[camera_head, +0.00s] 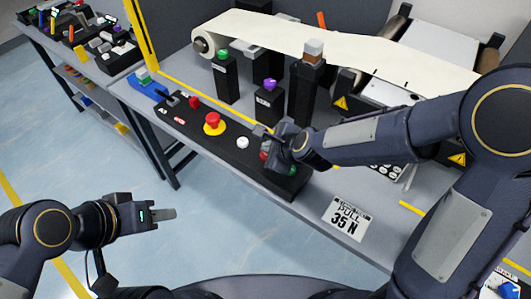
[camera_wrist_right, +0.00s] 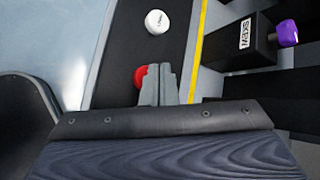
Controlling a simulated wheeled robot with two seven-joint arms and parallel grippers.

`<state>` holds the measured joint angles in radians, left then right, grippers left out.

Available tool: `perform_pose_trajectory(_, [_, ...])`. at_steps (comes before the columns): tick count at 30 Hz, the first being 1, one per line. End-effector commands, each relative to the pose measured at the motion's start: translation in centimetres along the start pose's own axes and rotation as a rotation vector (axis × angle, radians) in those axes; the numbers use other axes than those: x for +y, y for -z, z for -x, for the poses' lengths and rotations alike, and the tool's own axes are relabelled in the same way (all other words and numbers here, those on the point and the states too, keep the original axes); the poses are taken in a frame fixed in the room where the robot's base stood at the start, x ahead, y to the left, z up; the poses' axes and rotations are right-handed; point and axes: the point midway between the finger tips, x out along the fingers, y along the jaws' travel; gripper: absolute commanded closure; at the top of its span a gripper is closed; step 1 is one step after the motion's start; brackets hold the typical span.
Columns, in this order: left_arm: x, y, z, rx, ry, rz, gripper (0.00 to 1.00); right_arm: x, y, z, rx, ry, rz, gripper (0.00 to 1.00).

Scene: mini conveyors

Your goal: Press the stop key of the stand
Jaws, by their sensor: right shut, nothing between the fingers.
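The stand is a long black control box (camera_head: 178,116) on the table, with several keys on top. A red mushroom button (camera_head: 213,120) sits on a yellow base, and a white round key (camera_head: 242,142) is to its right. Near the right end are a red key (camera_head: 264,156) and a green key (camera_head: 293,170), partly hidden by my right gripper (camera_head: 262,132). In the right wrist view, its shut, empty fingers (camera_wrist_right: 158,72) overlap the red key (camera_wrist_right: 139,77); contact cannot be told. The white key (camera_wrist_right: 157,22) is beyond them. My left gripper (camera_head: 165,214) is over the floor, away from the stand.
Black posts stand behind the box, one with a purple knob (camera_head: 270,85), one with a green knob (camera_head: 222,55) and a taller one (camera_head: 303,90). A cream belt (camera_head: 300,40) runs behind. A label card (camera_head: 346,218) lies at the front right. A side table (camera_head: 85,45) is far left.

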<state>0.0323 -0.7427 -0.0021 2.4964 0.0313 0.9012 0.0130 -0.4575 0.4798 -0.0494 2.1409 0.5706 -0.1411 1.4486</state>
Motion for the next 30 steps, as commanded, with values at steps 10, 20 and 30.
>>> perform_pose_trajectory(10, [-0.01,-0.01,-0.02,0.000,0.000,0.000,0.64,0.02,0.02,-0.02,0.000,0.000,0.000,1.00])
perform_pose_trajectory(20, [-0.35,-0.39,-0.77,0.000,0.000,0.000,0.64,0.48,0.46,-0.64,0.000,0.000,0.000,1.00])
perform_pose_trajectory(30, [-0.33,-0.37,-0.73,0.000,0.000,0.000,0.64,0.45,0.44,-0.61,0.000,0.000,0.000,1.00])
